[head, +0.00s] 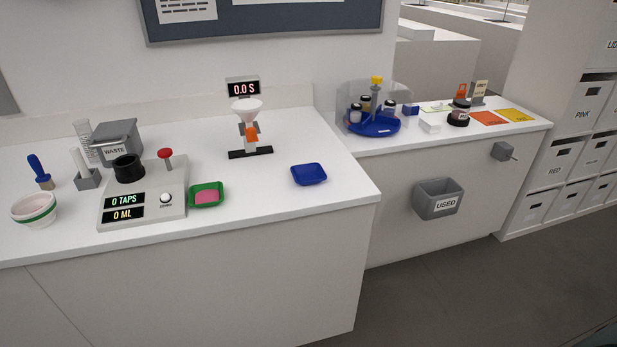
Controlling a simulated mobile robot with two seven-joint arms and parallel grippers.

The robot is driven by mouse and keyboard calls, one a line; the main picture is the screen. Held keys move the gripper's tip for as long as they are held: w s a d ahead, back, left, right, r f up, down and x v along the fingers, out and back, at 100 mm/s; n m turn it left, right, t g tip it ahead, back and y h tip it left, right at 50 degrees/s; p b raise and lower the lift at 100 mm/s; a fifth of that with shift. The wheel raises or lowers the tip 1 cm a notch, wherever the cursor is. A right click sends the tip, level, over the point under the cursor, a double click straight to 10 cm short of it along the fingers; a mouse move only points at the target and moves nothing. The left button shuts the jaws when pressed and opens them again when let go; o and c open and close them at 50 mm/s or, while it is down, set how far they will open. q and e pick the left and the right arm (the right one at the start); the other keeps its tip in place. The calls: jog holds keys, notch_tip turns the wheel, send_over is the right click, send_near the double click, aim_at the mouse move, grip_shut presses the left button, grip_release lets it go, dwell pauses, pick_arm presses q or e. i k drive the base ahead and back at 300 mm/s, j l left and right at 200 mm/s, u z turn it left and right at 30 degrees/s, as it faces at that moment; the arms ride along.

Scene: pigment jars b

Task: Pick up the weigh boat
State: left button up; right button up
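A small blue square dish (309,175), which looks like a weigh boat, sits on the right part of the white counter near its front edge. It looks empty. A similar green dish (192,203) sits farther left, against the grey tapping device, with something pink in it. I cannot tell from the picture alone which dish the task names. Neither of my grippers is in view.
The grey device (146,213) has a red knob and displays. A funnel stand (248,128) stands behind the blue dish. A blue carousel (373,127) is on the right counter. Counter around the blue dish is clear.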

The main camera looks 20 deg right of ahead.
aim_at(310, 174)
jog(key=i+l+z, duration=0.1)
jog(key=l, duration=0.3)
jog(key=i+l, duration=0.1)
jog(key=l, duration=0.3)
jog(key=i+l+z, duration=0.15)
jog(key=l, duration=0.25)
jog(key=i+l, duration=0.1)
jog(key=l, duration=0.3)
jog(key=k+z, duration=0.05)
